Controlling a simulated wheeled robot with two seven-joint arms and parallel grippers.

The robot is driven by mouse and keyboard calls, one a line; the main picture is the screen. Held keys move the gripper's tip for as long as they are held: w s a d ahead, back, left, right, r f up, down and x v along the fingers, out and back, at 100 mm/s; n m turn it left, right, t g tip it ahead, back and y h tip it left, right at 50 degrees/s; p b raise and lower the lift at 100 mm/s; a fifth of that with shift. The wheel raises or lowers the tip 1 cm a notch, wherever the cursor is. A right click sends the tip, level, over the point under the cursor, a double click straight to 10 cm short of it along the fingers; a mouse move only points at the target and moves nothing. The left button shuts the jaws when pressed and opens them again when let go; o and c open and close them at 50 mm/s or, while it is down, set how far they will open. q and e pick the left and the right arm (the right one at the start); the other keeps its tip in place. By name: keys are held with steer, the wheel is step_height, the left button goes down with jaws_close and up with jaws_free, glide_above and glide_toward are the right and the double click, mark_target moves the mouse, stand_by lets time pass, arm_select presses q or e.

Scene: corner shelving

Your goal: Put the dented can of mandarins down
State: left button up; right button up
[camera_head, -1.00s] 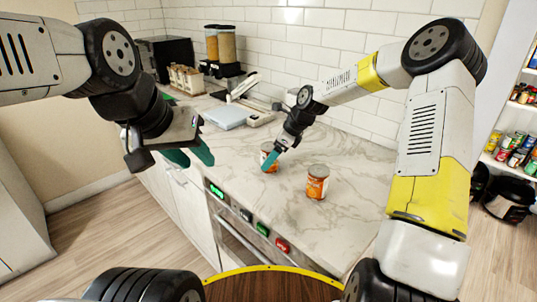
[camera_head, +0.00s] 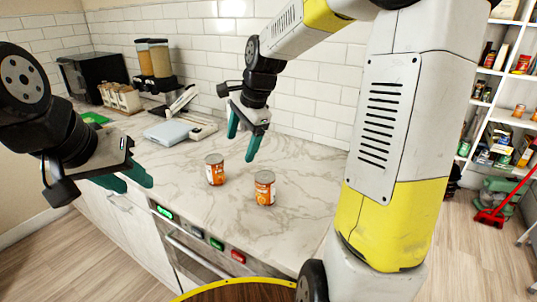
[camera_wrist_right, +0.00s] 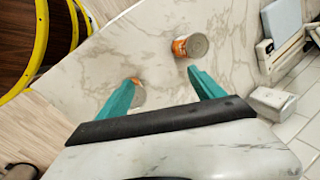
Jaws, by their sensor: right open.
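Two orange-labelled cans with metal lids stand upright and apart on the marble counter (camera_head: 190,215). One is the left can (camera_head: 215,170) and the other is the right can (camera_head: 265,189). I cannot tell which is dented. My right gripper (camera_head: 242,147) is open and empty, above and behind the cans, touching neither. The right wrist view shows one can (camera_wrist_right: 190,46) near the right finger's tip and the other can (camera_wrist_right: 138,93) partly hidden behind the left finger. My left gripper (camera_head: 124,180) is open and empty over the counter's front edge at left.
A pale blue scale-like item (camera_head: 172,132) and a white device (camera_head: 203,128) lie behind the cans. Dispensers (camera_head: 152,62), a jar rack (camera_head: 120,98) and a black microwave (camera_head: 93,78) stand farther left. Shelving (camera_head: 505,110) is at right. Counter around the cans is clear.

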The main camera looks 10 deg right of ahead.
steer(key=s+d+r+n+t, duration=0.1)
steer(key=s+d+r+n, duration=0.1)
steer(key=s+n, duration=0.4)
steer(key=s+d+r+n+t, duration=0.2)
steer(key=s+n, duration=0.5)
steer(key=s, duration=0.7)
steer(key=shift+s+d+r+n+h, duration=0.3)
steer(key=shift+d+r, duration=0.45)
steer(key=shift+d, duration=0.3)
